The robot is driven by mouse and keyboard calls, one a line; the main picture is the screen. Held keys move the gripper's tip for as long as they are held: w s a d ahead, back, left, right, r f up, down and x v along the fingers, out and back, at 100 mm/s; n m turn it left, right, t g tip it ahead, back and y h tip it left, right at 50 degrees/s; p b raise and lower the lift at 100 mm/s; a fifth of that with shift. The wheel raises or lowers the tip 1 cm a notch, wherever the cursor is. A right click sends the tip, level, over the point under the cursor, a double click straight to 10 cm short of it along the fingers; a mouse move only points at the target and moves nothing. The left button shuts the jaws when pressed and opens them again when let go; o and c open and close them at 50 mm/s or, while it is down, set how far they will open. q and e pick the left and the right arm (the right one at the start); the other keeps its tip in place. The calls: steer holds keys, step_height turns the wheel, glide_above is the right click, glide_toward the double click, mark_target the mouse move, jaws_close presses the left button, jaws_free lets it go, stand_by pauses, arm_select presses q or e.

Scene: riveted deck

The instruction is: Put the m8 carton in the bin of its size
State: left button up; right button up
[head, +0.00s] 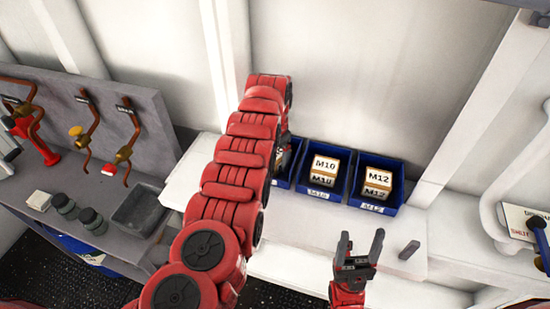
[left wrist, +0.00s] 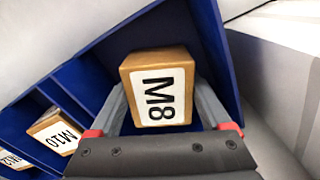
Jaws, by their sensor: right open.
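The m8 carton (left wrist: 158,88), a tan box with a white M8 label, shows in the left wrist view inside a blue bin (left wrist: 222,50). My left gripper (left wrist: 160,105) has one finger along each side of it, and both appear to touch it. My right gripper (head: 360,252) is open and empty, over the front of the white bench.
The M10 carton (head: 324,170) and the M12 carton (head: 377,182) sit in neighbouring blue bins against the wall. A small grey block (head: 409,250) lies on the white bench (head: 310,232). A grey tray (head: 137,211) and several jars stand at the left.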

arm_select(q)
steer(key=shift+o, duration=1.2)
steer(key=shift+r+p, duration=0.35)
steer(key=shift+r, duration=0.25)
step_height(320, 180, up, 11)
steer(key=shift+r+p, duration=0.1)
steer(key=shift+p, duration=0.55)
